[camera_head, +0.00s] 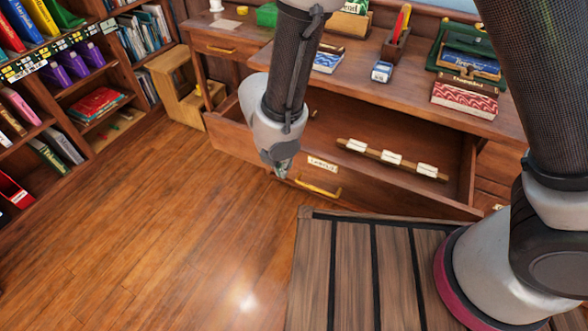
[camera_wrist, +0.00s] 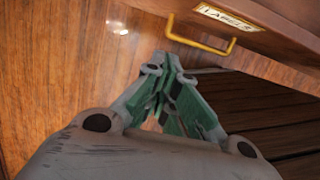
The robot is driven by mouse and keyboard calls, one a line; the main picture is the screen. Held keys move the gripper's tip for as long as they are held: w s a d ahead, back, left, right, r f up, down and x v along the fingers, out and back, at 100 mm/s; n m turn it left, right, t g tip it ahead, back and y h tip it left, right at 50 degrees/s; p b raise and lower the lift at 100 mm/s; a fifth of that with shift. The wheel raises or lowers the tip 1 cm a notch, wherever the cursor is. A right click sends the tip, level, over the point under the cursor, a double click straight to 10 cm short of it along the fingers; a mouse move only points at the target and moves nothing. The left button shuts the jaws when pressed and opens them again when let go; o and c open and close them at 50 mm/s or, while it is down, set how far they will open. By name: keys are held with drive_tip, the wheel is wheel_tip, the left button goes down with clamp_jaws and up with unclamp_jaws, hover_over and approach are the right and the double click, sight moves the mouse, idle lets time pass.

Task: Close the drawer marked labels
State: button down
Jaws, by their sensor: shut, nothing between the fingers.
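The drawer marked labels (camera_head: 405,200) is pulled out from the wooden desk, in the middle of the head view. Its front carries a pale label plate (camera_head: 322,164) and a brass handle (camera_head: 318,188). A strip with several white tags lies inside it. In the wrist view the LABELS plate (camera_wrist: 228,17) and the yellow handle (camera_wrist: 200,42) show at the top. My gripper (camera_head: 281,172) is shut and empty. It is in front of the drawer front, just left of the handle in the head view; I cannot tell whether it touches. In the wrist view its fingertips (camera_wrist: 170,62) are just below the handle.
The desk top (camera_head: 330,88) holds books, a pen holder and a small box. Another drawer (camera_head: 222,48) at the upper left looks shut. A slatted wooden deck (camera_head: 345,270) is close in front of the drawer. Bookcases stand left; the wood floor (camera_head: 170,220) between is clear.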

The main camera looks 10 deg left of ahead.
sight(295, 168)
drive_tip(key=w+f, duration=0.2)
drive_tip(key=w+d+f, duration=0.1)
drive_tip(key=f, duration=0.2)
drive_tip(key=w+d+f, duration=0.1)
drive_tip(key=w+f, duration=0.1)
drive_tip(key=shift+w+d+f, duration=0.1)
drive_tip(key=shift+w+f, duration=0.2)
drive_tip(key=shift+f, duration=0.05)
drive_tip(key=shift+w, duration=0.1)
